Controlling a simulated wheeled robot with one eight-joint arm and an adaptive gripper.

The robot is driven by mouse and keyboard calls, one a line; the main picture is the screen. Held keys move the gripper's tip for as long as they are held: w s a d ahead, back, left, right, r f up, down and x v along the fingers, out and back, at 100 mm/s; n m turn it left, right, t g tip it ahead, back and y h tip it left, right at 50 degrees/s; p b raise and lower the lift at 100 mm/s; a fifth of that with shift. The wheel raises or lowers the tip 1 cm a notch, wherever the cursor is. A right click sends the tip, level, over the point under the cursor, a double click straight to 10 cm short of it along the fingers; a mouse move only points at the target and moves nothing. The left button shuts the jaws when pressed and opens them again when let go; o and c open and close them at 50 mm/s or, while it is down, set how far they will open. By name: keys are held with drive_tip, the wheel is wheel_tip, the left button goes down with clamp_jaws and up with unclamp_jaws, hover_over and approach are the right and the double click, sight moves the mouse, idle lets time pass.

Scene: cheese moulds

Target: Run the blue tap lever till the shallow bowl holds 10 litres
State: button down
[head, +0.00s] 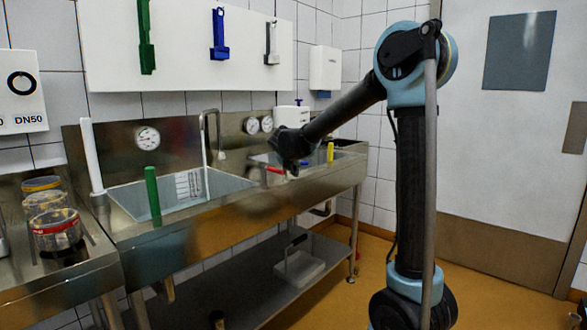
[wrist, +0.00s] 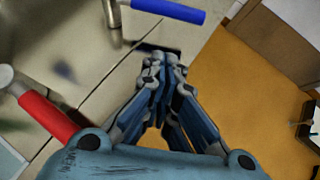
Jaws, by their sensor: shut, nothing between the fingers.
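The blue tap lever (wrist: 168,10) shows at the top of the wrist view, lying nearly level on a metal fitting; I cannot make it out in the head view. My gripper (head: 291,168) is over the front of the right basin (head: 262,159), near the red lever (head: 274,170). In the wrist view my gripper (wrist: 166,62) is shut and empty, apart from the blue lever and below it. The red lever (wrist: 48,116) is at lower left there. The left basin (head: 128,197) has a printed scale. I cannot tell which basin is the shallow bowl, or its water level.
A green upright handle (head: 152,190) and a white upright tube (head: 92,155) stand by the left basin. A yellow upright handle (head: 330,152) is right of my gripper. Glass jars (head: 57,228) stand at left.

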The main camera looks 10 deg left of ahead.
drive_tip(key=shift+w+d+r, duration=0.15)
drive_tip(key=shift+w, duration=0.9)
drive_tip(key=shift+w+d+r, duration=0.1)
drive_tip(key=shift+w+d, duration=0.05)
drive_tip(key=shift+w, duration=0.9)
drive_tip(key=shift+a, duration=0.1)
